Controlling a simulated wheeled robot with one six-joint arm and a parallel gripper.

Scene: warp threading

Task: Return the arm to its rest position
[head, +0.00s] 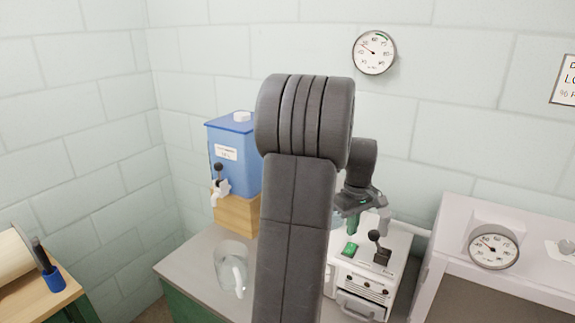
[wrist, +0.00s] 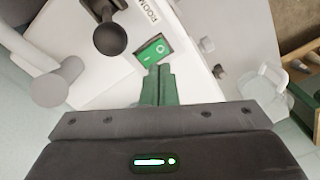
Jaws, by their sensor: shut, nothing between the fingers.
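My gripper (wrist: 157,84) shows in the wrist view with its two green fingers together and nothing between them. The fingertips appear close to a green rocker switch (wrist: 152,52) on a white machine; I cannot tell whether they touch it. In the head view my dark arm rises through the middle and bends down behind. My gripper (head: 350,224) hangs there above the white machine (head: 362,273), partly hidden by my arm. The green switch (head: 350,248) shows just below the fingers.
A black-knobbed lever (head: 377,247) stands on the machine. A blue tank (head: 232,160) with a tap sits on a wooden block to the left, near a glass jug (head: 231,266). A pale cabinet with a gauge (head: 494,248) stands at right. Another gauge (head: 374,53) hangs on the wall.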

